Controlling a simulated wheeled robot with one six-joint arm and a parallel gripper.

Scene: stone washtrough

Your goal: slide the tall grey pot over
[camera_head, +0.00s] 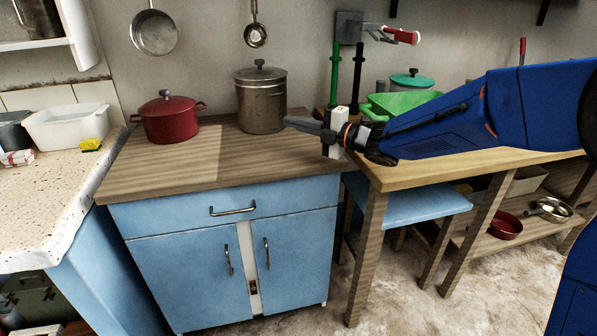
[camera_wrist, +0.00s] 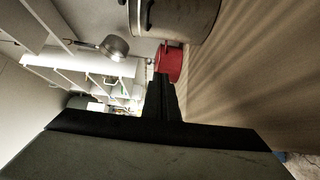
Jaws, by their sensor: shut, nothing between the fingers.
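The tall grey pot (camera_head: 261,101) stands upright, lid on, at the back right of the wooden counter top (camera_head: 190,168). My gripper (camera_head: 287,122) is shut and empty, its fingertips just right of the pot's lower part in the head view. Whether they touch the pot cannot be told. In the wrist view the pot (camera_wrist: 180,16) is cut off at the top edge, beside my gripper's dark shut fingers (camera_wrist: 158,85).
A red lidded pot (camera_head: 170,118) stands left of the grey pot; it also shows in the wrist view (camera_wrist: 170,62). Bare counter lies in front of both. A green basin (camera_head: 400,103) sits behind my arm. A stone sink edge (camera_head: 75,215) is at left.

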